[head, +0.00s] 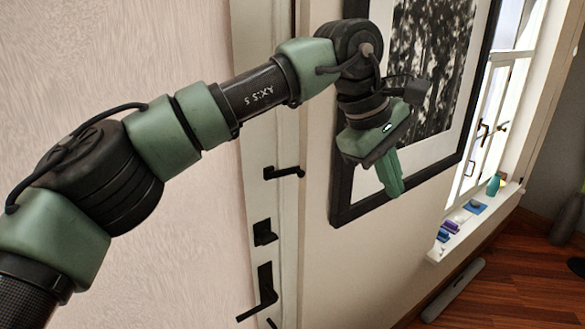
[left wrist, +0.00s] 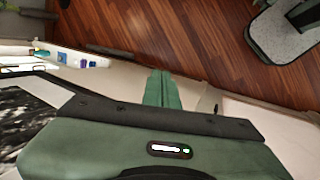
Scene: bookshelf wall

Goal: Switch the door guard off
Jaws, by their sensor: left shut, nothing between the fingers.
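The door guard (head: 284,172) is a small black bar fitting on the white strip in the middle of the head view. Its arm points to the right. I cannot tell for certain how it is latched. My left gripper (head: 391,185) is shut and empty. It hangs to the right of the guard, in front of the framed picture's lower part and apart from the guard. Its green fingers (left wrist: 162,88) also show shut in the left wrist view. My right gripper is not in view.
Below the guard are a black lock plate (head: 264,232) and a black lever handle (head: 262,290). A framed picture (head: 345,190) hangs behind my left gripper. A windowsill (head: 470,226) with small objects is at the right. Wall between guard and picture is bare.

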